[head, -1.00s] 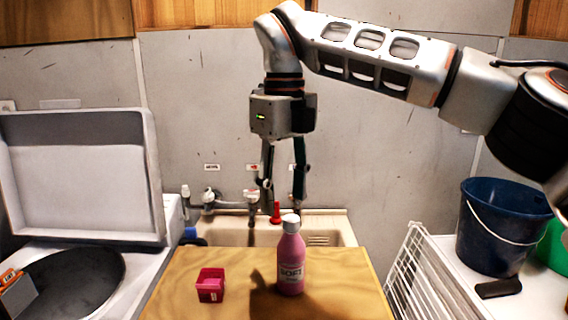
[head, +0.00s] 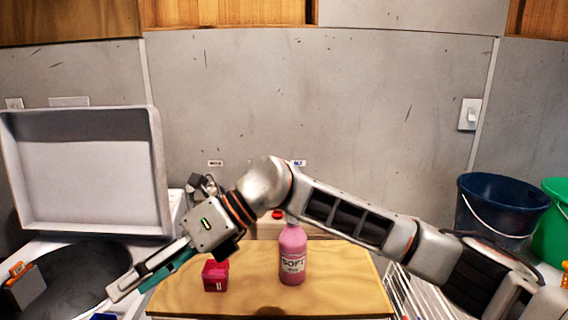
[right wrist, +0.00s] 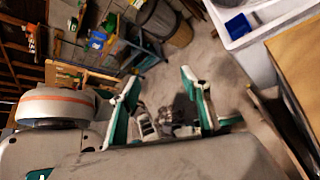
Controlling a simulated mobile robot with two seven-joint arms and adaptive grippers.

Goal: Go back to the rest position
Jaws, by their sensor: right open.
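My right arm crosses the head view from the lower right. My right gripper (head: 112,300) hangs low at the left, pointing down-left in front of the washing machine (head: 187,215). Its fingers are apart with nothing between them. In the right wrist view the open fingers (right wrist: 160,88) show over grey floor, with no object between them. My left gripper is not in view.
A pink SOFT bottle (head: 293,258) stands upright on a wooden board (head: 250,300), with a small pink-red box (head: 215,276) left of it. A blue bucket (head: 495,212) and green bucket (head: 555,235) stand right. The washer lid (head: 90,180) is up.

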